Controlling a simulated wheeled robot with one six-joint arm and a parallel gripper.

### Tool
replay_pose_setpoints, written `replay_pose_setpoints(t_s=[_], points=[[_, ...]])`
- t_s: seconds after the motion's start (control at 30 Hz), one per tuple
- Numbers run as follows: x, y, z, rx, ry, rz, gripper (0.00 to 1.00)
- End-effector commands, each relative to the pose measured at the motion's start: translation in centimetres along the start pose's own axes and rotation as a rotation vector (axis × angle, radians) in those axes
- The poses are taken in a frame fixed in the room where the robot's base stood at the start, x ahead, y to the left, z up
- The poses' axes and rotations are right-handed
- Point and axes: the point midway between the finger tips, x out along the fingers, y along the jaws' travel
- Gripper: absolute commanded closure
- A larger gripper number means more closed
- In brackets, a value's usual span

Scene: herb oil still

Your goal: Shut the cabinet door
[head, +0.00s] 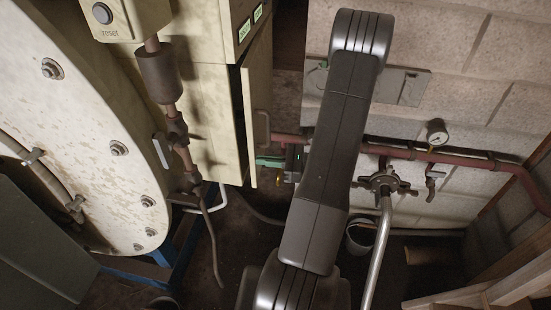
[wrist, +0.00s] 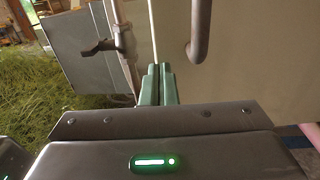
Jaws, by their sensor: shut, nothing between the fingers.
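The cream cabinet (head: 211,110) stands left of centre in the head view. Its door (head: 256,92) is ajar, with a dark gap between it and the cabinet body. A curved handle (head: 263,128) is on the door's outer face. In the wrist view the door (wrist: 255,65) fills the right side, with the handle (wrist: 200,28) at the top. My gripper (head: 262,161) has green fingers, low beside the door and below the handle. In the wrist view the fingers (wrist: 158,83) are shut together and empty, near the door's edge. I cannot tell whether they touch it.
A red pipe (head: 455,155) with a gauge (head: 437,131) and a valve (head: 385,184) runs along the block wall on the right. A large round riveted vessel (head: 80,120) stands at left. A bucket (head: 359,238) sits on the floor. Wooden framing (head: 490,294) is at lower right.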

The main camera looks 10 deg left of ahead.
Motion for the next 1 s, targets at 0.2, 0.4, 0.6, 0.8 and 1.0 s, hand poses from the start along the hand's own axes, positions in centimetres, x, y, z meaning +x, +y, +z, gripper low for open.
replay_pose_setpoints(t_s=[0.2,0.4,0.6,0.8,1.0], points=[[0.1,0.0,0.0,0.000,0.000,0.000,1.00],[1.2,0.1,-0.1,0.001,-0.001,-0.021,1.00],[3.7,0.2,-0.1,0.000,-0.001,-0.087,1.00],[4.2,0.2,0.0,0.001,-0.001,-0.100,1.00],[4.2,0.2,0.1,0.001,-0.003,-0.099,1.00]])
